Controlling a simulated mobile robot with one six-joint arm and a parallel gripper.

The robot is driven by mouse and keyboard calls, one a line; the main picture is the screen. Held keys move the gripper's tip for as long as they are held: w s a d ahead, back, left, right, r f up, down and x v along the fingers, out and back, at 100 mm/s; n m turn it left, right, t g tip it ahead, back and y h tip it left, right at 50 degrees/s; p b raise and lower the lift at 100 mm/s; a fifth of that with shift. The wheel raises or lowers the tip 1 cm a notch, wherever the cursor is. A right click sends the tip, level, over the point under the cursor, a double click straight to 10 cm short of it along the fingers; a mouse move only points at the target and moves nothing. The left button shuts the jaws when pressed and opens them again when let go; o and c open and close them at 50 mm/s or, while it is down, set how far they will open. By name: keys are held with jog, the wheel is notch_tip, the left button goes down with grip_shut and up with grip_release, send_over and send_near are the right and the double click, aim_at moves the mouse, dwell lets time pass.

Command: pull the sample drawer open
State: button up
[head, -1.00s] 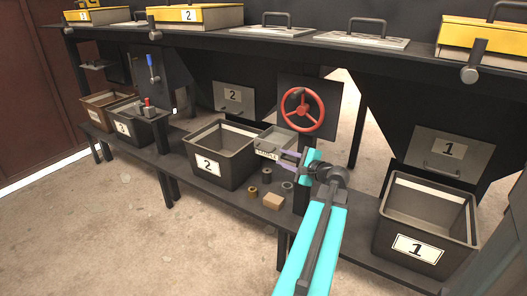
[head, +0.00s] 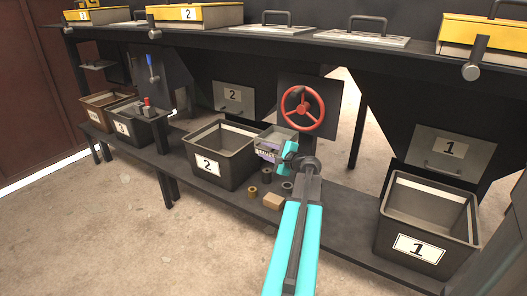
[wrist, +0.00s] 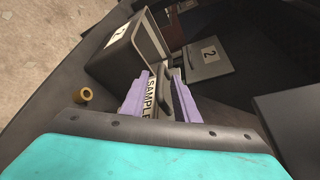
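The sample drawer (head: 281,134) is a small grey box front beside the red handwheel, above the lower shelf. Its white SAMPLE label (wrist: 151,97) shows in the wrist view, with a dark handle (wrist: 166,82) near it. My gripper (head: 268,149) is at the drawer front, and its lavender fingers cover part of the label in the head view. In the wrist view my gripper (wrist: 160,76) has its fingers apart, one on each side of the label and handle. Whether either finger touches the handle I cannot tell.
Bin 2 (head: 207,180) stands close left of the drawer. The red handwheel (head: 302,108) is just right and above. Bin 1 (head: 386,237) stands farther right. Open floor lies in front.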

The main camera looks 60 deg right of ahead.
jog(key=shift+x, duration=1.15)
grip_shut()
